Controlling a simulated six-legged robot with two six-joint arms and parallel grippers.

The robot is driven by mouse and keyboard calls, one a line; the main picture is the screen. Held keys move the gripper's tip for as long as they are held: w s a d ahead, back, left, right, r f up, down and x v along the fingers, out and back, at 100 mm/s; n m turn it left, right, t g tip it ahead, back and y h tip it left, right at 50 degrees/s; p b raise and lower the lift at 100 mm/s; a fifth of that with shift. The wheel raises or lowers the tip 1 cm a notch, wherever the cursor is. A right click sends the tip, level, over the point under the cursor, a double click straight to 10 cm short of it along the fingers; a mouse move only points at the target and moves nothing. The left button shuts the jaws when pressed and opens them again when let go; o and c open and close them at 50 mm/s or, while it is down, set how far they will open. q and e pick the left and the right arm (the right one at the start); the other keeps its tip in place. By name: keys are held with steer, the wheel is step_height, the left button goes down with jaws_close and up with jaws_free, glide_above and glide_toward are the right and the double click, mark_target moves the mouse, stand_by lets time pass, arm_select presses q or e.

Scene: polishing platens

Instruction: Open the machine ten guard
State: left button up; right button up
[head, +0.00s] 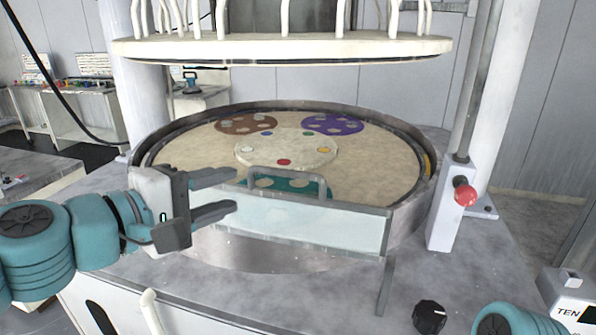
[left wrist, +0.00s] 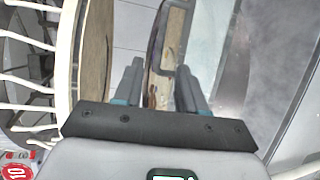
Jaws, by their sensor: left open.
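The guard (head: 300,228) of machine ten is a clear panel in a grey frame, standing upright at the front of the round platen. A grey bar handle (head: 290,172) rises from its top edge. My left gripper (head: 234,191) is open and empty, with its fingers pointing right just left of the handle. In the left wrist view the open left gripper (left wrist: 160,88) has the handle (left wrist: 172,45) ahead, roughly between its fingertips. I cannot tell whether they touch. My right gripper is out of the picture.
A pale upper plate (head: 285,48) hangs above the platen, with several pipes on it. A post with a red knob (head: 465,194) stands at the right. A black dial (head: 429,317) and a "TEN" label (head: 568,313) are at front right. Side benches stand at the left.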

mark_target(282, 175)
arm_select(q)
steer(key=p+x, duration=0.1)
steer(key=x, duration=1.5)
steer(key=shift+f, duration=0.1)
jaws_close()
